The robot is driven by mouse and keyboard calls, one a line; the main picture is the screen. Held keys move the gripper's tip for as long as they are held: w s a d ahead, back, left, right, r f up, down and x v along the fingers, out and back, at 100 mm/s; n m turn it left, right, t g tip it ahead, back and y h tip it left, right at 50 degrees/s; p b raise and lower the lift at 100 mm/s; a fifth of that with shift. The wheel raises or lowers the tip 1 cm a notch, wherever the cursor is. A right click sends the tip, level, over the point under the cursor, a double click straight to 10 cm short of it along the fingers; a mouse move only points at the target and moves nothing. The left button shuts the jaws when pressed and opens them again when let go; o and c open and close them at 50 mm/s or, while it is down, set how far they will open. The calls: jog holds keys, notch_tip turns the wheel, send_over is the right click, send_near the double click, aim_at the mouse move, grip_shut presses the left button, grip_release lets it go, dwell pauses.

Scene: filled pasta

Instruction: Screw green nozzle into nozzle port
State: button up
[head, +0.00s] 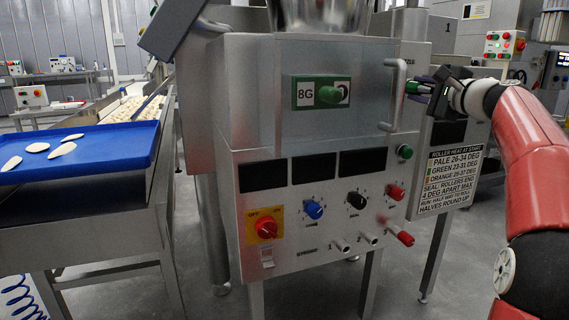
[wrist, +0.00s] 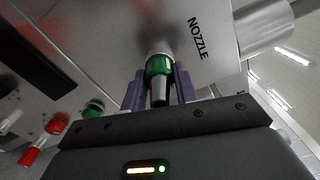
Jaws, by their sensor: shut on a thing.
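The green nozzle (wrist: 158,67) has a green collar and a dark tapered end. It sits between the purple fingers of my gripper (wrist: 159,84), which is shut on it. In the wrist view its far end is against or very close to the steel panel (wrist: 222,70), beside the "NOZZLE" lettering (wrist: 198,38). The nozzle port is hidden behind the nozzle, so I cannot tell whether the threads are engaged. In the head view my gripper (head: 424,88) is at the machine's right side, with a bit of the green nozzle (head: 413,88) showing.
A vertical steel handle (head: 393,95) stands just left of my gripper. Below are a green button (head: 405,151), a red knob (head: 395,192) and a hanging instruction sign (head: 452,168). A blue tray (head: 110,143) with pasta pieces lies at left.

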jog(key=m+p, duration=0.1)
jog(key=m, duration=0.1)
jog(key=m+p, duration=0.3)
jog(key=m, duration=0.1)
jog(key=shift+r+m+p, duration=0.3)
jog(key=shift+r+p, duration=0.05)
jog(key=shift+r, duration=0.05)
jog(key=o, duration=0.7)
jog(key=shift+w+f+b, duration=0.1)
jog(key=shift+f+b, duration=0.2)
jog(key=shift+f, duration=0.1)
jog(key=o, duration=0.7)
jog(key=b+v, duration=0.3)
jog(key=v, duration=0.4)
